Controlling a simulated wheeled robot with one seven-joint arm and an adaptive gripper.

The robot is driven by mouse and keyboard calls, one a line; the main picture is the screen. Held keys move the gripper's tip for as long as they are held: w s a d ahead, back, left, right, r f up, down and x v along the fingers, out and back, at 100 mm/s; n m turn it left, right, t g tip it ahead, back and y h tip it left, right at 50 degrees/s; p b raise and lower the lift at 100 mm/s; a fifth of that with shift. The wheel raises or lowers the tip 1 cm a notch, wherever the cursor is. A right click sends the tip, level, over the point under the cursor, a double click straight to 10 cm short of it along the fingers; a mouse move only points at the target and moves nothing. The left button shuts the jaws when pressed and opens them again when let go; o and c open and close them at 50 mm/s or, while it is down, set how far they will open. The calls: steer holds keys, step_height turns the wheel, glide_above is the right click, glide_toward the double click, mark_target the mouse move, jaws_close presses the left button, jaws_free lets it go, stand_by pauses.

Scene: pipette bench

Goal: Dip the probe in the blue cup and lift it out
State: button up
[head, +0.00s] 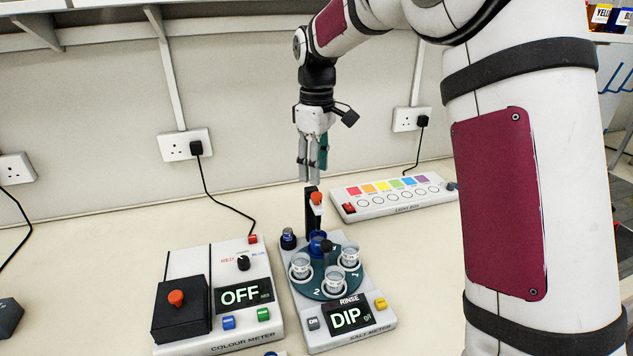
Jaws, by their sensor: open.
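The salt meter (345,338) stands on the bench with a round dark turntable (314,287) of cups. The blue cup (318,239) sits at the turntable's far side. Behind it rises a black upright (309,208) with an orange-red knob (316,197) on a pale part; this looks like the probe's holder. The probe's lower end cannot be made out. My gripper (312,178) points down, open and empty, just above the upright and knob. It appears apart from them, though depth is hard to judge.
Several clear cups (336,281) ring the turntable around a dark central knob (326,247). A colour meter (215,330) reading OFF stands left. A light box (397,208) with coloured squares lies behind right. Cables run to wall sockets (186,145).

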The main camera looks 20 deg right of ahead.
step_height(320, 180, up, 6)
steer(key=shift+r, duration=0.25)
steer(key=s+r+m+t, duration=0.1)
steer(key=s+r+m, duration=0.15)
steer(key=s, duration=0.65)
steer(key=s+r+m+t, duration=0.2)
steer(key=s+r, duration=0.1)
steer(key=s, duration=0.5)
steer(key=s+f+m+t, duration=0.1)
steer(key=s+f+m, duration=0.1)
steer(key=s, duration=0.5)
steer(key=s+f+m+t, duration=0.1)
steer(key=s+f, duration=0.3)
steer(key=s, duration=0.4)
steer(key=shift+s+d+f+m, duration=0.2)
steer(key=shift+d+f+m, duration=0.15)
steer(key=shift+m, duration=0.4)
